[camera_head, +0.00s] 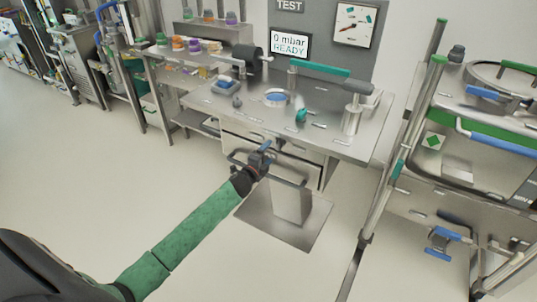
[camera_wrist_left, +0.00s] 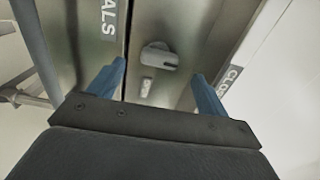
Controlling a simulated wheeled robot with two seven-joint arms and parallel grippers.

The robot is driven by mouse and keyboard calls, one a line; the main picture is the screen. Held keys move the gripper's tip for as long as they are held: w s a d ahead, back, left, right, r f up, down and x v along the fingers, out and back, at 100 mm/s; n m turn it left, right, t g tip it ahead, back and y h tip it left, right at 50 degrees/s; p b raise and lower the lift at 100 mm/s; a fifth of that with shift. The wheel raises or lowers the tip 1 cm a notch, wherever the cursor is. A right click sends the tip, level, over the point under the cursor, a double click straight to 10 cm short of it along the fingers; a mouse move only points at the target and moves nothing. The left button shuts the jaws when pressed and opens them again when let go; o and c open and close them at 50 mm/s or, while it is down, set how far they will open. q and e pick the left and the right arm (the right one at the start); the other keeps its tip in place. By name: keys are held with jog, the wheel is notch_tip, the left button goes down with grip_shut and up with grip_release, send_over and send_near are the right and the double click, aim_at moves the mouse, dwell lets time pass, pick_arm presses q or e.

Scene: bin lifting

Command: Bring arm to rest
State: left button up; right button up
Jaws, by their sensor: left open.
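My left arm, in a green sleeve, reaches from the lower left in the head view. My left gripper (camera_head: 266,150) is in front of the drawer front under the steel workbench (camera_head: 350,148). In the left wrist view its two blue fingers (camera_wrist_left: 155,88) stand wide apart with nothing held between them. Beyond them is a steel panel with a grey knob or latch (camera_wrist_left: 158,57), and it looks apart from the fingers. Part of a label ending in "ALS" (camera_wrist_left: 109,17) shows on the left. My right gripper is in neither view.
A screen (camera_head: 290,46) reads "0 mbar READY". The floor at the left is clear.

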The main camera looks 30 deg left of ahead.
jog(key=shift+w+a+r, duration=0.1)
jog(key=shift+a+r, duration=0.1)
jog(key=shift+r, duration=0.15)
pick_arm(q)
jog(key=s+a+n+g+y, duration=0.3)
jog(key=n+g+y, duration=0.25)
jog(key=n, duration=0.45)
jog(key=s+d+f+n+g+h, duration=0.1)
jog(key=s+d+n+g+h, duration=0.15)
jog(key=s+d, duration=0.75)
jog(key=s+d+f+n+g+h+p, duration=0.1)
jog(key=s+d+g, duration=0.35)
jog(key=s, duration=0.85)
jog(key=s+d+f+n+g+h, duration=0.1)
jog(key=s+d+n+h, duration=0.1)
jog(key=s+d, duration=0.9)
jog(key=s+d+f+g, duration=0.1)
jog(key=s+f, duration=0.1)
jog(key=s, duration=0.5)
jog(key=s+d+f+g, duration=0.1)
jog(key=s+f, duration=0.2)
jog(key=s, duration=0.4)
jog(key=shift+s+d+n+h+p, duration=0.15)
jog(key=shift+n+h+p, duration=0.15)
jog(key=shift+n+p, duration=0.1)
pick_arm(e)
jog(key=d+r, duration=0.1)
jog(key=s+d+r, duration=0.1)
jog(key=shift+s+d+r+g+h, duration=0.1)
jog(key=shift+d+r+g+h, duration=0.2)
